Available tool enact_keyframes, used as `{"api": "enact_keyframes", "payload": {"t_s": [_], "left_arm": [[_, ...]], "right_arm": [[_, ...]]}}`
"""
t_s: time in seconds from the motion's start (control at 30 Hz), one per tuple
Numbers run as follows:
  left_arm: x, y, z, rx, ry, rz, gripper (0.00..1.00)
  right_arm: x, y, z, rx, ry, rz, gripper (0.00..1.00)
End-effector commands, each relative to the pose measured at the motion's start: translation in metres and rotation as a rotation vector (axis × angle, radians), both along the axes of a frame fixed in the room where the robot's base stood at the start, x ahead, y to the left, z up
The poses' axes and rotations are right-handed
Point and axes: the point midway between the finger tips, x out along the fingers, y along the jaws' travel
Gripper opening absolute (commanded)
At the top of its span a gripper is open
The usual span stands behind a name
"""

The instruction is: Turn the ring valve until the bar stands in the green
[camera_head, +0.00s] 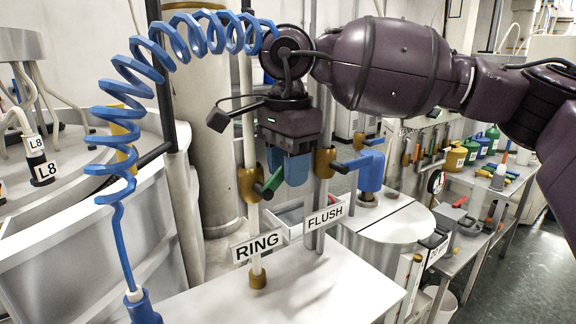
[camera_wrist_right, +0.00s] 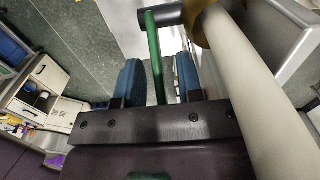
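The ring valve is a brass body (camera_head: 249,186) on a pale upright pipe above the RING sign (camera_head: 257,246). Its green lever (camera_head: 268,184) points up to the right from the body. My right gripper (camera_head: 286,174) hangs over the lever with its blue fingers down. In the right wrist view the green lever (camera_wrist_right: 155,60) stands between the two blue fingers, with a visible gap at the right finger, so the gripper (camera_wrist_right: 160,82) looks open around it. My left gripper is out of view.
The flush valve's brass body (camera_head: 323,162) stands close right of my gripper, above the FLUSH sign (camera_head: 325,215). A blue coiled hose (camera_head: 125,115) arches at the left. A white drum (camera_head: 390,222) and a bench with bottles stand to the right.

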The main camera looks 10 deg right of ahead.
Motion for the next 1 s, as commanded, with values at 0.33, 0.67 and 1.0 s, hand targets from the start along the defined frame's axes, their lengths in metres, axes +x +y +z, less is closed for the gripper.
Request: {"api": "enact_keyframes", "payload": {"t_s": [0.33,0.67,1.0], "left_arm": [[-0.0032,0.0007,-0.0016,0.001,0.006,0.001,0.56],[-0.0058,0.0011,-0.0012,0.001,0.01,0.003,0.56],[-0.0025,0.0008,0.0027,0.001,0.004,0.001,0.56]], "right_arm": [[0.0,0.0,0.0004,0.0,0.0,0.0,0.0],[-0.0008,0.0019,0.0026,-0.031,-0.014,0.003,0.0],[-0.0018,0.0043,0.0059,-0.122,-0.051,0.0,0.0]]}}
